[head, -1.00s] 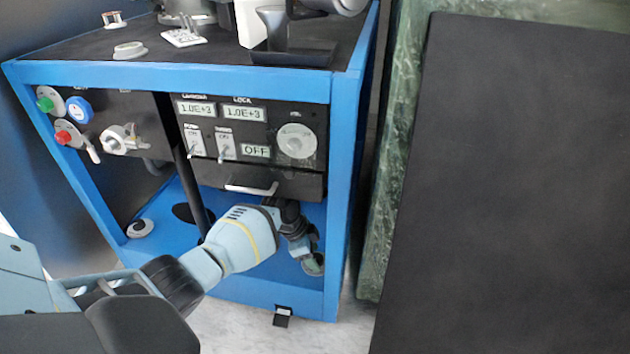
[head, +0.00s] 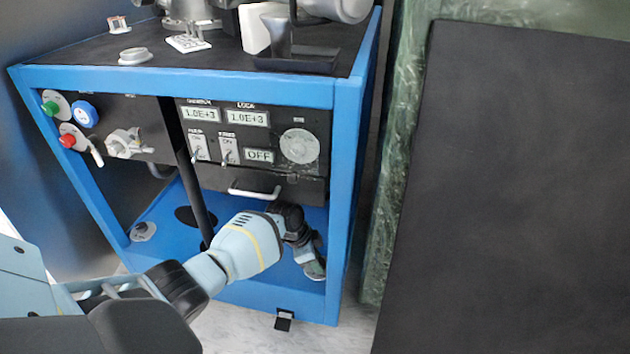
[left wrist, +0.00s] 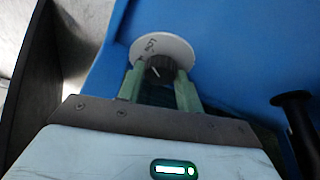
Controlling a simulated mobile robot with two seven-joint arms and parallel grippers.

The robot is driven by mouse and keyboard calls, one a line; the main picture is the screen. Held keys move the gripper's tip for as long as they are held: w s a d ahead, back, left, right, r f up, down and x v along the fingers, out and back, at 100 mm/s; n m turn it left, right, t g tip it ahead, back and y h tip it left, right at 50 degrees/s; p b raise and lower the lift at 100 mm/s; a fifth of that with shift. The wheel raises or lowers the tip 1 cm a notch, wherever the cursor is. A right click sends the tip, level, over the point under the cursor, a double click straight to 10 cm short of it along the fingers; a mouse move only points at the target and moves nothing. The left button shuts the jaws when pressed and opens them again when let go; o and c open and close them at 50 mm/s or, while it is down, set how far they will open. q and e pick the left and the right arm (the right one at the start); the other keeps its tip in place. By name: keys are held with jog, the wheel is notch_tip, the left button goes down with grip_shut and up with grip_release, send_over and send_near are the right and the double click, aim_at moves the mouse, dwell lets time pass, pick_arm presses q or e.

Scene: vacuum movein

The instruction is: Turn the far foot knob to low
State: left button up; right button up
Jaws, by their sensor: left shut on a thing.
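In the left wrist view, a dark foot knob (left wrist: 160,72) with a white pointer line sits on a round white dial (left wrist: 166,46) with small lettering on the blue floor of the cabinet. My left gripper (left wrist: 159,78) has its green fingers on both sides of this knob and is shut on it. In the head view my left gripper (head: 314,266) reaches down inside the cabinet at the front right and hides this knob. Another foot knob (head: 143,231) with a pale dial is at the left of the cabinet floor. My right gripper is out of view.
The blue cabinet frame (head: 345,190) stands close to my left arm on the right. A drawer handle (head: 254,193) and control panel are above the wrist. A black post (head: 192,170) stands inside. A large dark panel (head: 505,180) fills the right side.

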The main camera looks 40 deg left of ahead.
pick_arm(q)
jog(key=shift+n, duration=0.4)
jog(key=o, duration=1)
jog(key=shift+r, duration=0.15)
